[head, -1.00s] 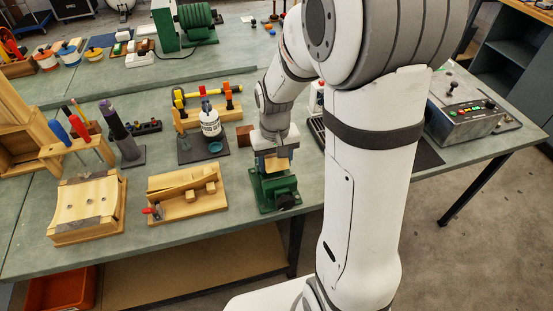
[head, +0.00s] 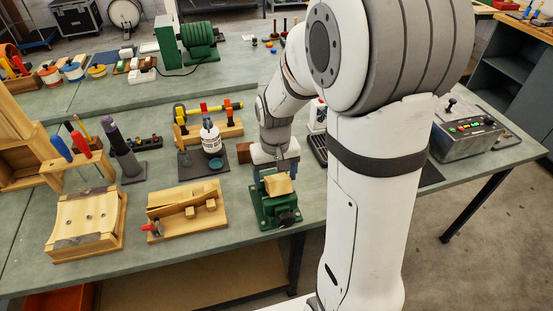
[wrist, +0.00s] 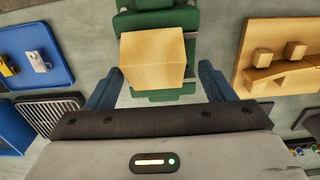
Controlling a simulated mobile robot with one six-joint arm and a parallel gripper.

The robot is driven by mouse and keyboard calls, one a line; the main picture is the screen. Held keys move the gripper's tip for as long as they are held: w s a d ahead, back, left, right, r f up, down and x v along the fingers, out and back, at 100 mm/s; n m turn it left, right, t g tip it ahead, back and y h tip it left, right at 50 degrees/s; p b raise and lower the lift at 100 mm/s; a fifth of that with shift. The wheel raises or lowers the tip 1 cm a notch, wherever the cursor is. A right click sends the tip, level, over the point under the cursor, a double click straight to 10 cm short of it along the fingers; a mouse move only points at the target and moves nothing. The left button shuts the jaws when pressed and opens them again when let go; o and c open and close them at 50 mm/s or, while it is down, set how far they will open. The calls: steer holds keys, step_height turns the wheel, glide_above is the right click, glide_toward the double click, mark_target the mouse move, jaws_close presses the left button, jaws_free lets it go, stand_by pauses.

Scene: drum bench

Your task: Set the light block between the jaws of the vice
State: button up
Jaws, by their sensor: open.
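The light block (head: 278,184) is on the green vice (head: 283,211), high in the head view, and looks somewhat turned or tilted. In the wrist view, the block (wrist: 153,57) covers the middle of the vice (wrist: 155,20), with green parts showing above and below it. I cannot tell how deep it sits between the jaws. My gripper (head: 271,170) is just behind the block in the head view. In the wrist view, its blue fingers (wrist: 161,78) are spread, one each side of the block, with gaps.
A wooden jig (head: 187,212) stands left of the vice. A bottle (head: 211,138) stands on a dark mat behind it, near a brown block (head: 244,152). In the wrist view, a blue tray (wrist: 36,52) lies to the left. The bench's front edge is close to the vice.

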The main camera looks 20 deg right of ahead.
mark_target(275, 178)
step_height(275, 178, up, 11)
steer(key=s+r+t, duration=0.1)
steer(key=s+t, duration=0.2)
steer(key=s, duration=1.1)
steer(key=shift+s+d, duration=0.15)
steer(key=shift+d, duration=0.05)
